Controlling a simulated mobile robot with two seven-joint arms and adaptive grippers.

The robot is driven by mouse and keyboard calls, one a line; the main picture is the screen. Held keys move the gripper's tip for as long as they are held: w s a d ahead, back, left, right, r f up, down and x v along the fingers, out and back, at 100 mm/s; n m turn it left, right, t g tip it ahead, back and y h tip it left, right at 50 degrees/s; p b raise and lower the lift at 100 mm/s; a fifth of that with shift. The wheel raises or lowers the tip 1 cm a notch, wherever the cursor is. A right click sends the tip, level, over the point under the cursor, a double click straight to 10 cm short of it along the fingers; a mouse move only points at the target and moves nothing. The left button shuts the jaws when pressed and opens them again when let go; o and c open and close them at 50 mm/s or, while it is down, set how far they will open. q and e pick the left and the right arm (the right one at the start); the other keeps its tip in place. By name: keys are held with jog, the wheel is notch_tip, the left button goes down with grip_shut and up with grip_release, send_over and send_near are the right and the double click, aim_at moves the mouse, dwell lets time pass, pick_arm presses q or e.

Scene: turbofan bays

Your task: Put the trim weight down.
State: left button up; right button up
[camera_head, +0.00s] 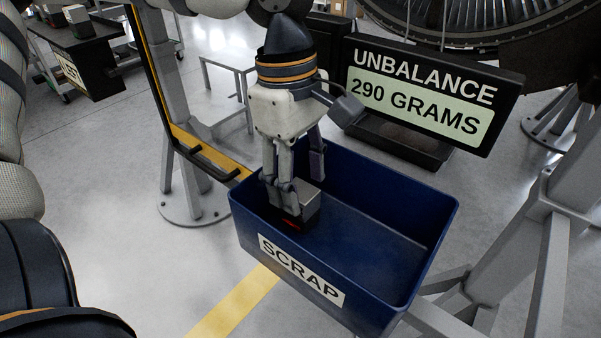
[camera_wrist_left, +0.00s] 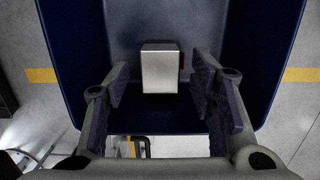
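The trim weight (camera_head: 309,208) is a small grey metal block with a red mark on its dark side. It is inside the blue bin labelled SCRAP (camera_head: 420,245), near its left end, and appears to rest on the floor. My left gripper (camera_head: 299,182) reaches down into the bin over it. In the left wrist view the weight (camera_wrist_left: 160,68) lies beyond and between the spread fingers (camera_wrist_left: 160,92), with clear gaps on both sides. The gripper is open and holds nothing. My right gripper is not in view.
A display (camera_head: 425,95) reading UNBALANCE 290 GRAMS stands just behind the bin. A grey post with a yellow-edged frame (camera_head: 205,150) is left of it, grey stand legs (camera_head: 540,210) right. The bin's right part is empty.

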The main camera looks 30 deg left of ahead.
pick_arm(q)
jog(key=shift+r, duration=0.15)
notch_tip(320, 180, up, 13)
jog(key=a, duration=0.1)
jog(key=shift+a, duration=0.2)
dwell(0.3)
